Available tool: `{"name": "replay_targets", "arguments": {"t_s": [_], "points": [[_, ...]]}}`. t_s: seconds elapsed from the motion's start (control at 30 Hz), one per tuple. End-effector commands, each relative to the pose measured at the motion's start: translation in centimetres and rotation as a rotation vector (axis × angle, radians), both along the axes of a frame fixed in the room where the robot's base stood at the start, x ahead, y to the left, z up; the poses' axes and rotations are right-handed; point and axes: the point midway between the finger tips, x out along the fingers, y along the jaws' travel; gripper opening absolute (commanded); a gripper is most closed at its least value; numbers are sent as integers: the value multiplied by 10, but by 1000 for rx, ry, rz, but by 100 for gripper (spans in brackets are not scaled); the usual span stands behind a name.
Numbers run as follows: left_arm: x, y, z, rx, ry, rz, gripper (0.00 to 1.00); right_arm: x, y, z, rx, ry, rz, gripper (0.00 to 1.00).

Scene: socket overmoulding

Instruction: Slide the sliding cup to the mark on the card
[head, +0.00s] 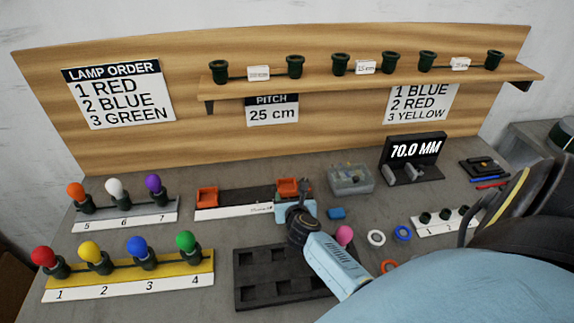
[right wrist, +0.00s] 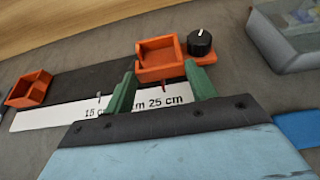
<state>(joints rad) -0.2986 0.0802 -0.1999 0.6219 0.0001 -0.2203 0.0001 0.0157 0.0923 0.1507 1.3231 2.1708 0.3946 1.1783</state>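The sliding cup (head: 287,186) is an orange, square, open cup at the right end of a dark track. In the right wrist view the cup (right wrist: 160,56) has a black knob (right wrist: 200,42) on its right side. A thin red pointer below the cup is over the white scale (right wrist: 60,115), near its "25 cm" label. The pitch card (head: 272,110) reads 25 cm. My right gripper (head: 296,207) is at the cup; its green fingers (right wrist: 160,75) stand close on both sides of it. Whether they press on it is unclear. My left gripper is not in view.
A second orange cup (head: 207,197) sits at the track's left end. A grey bin (head: 350,179) stands right of the track. A black tray (head: 262,290) lies in front. Lamp racks (head: 150,217) stand at left. A blue block (head: 336,213) lies near my gripper.

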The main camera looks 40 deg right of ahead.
Motion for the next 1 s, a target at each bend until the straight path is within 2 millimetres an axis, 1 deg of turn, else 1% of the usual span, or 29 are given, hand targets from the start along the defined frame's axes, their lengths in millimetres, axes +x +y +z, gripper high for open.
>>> {"name": "replay_targets", "arguments": {"t_s": [0.03,0.17,0.43,0.57,0.67,0.8,1.0], "points": [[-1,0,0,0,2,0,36,-3,-5,-2,-5,7,-11,61],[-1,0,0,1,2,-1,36,-3,-4,-1,-4,6,-9,78],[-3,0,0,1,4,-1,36,-2,-2,-1,-3,4,-6,78],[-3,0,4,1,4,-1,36,-8,3,3,-1,3,-4,78],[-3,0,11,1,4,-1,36,-22,10,10,0,5,-6,78],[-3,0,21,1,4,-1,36,-47,25,23,0,6,-7,78],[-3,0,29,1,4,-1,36,-81,46,38,-1,5,-7,78]]}}
